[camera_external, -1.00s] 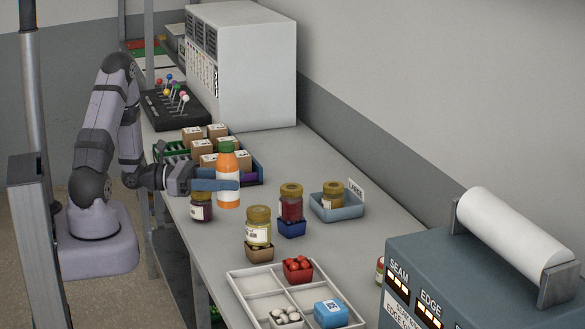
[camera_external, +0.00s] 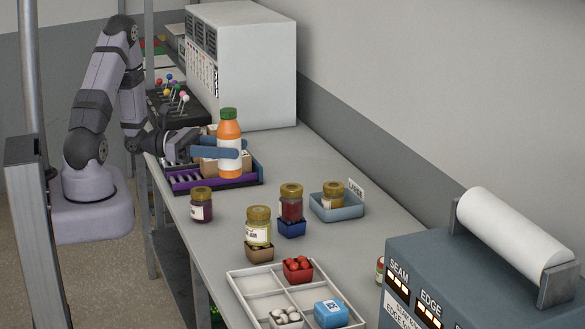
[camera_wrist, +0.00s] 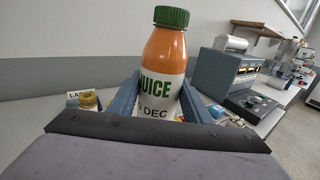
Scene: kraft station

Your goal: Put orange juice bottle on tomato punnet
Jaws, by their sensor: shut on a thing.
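The orange juice bottle (camera_external: 229,131) is orange with a green cap and a white label. My gripper (camera_external: 229,153) is shut on it, with a blue finger on either side, and holds it about upright in front of the crate of boxes. The bottle fills the middle of the wrist view (camera_wrist: 166,52), between the two fingers; its lower end is hidden there by my gripper. The tomato punnet (camera_external: 298,274) is a small red tub of red tomatoes in a compartment of the white divided tray (camera_external: 240,286), nearer the camera. My gripper is well away from it.
The crate (camera_external: 205,184) with brown boxes is behind the bottle. A dark jar (camera_external: 201,210), a jar on a brown punnet (camera_external: 259,233), a jar on a blue punnet (camera_external: 291,209) and a grey-blue tray (camera_external: 337,212) stand between. White and blue punnets share the divided tray.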

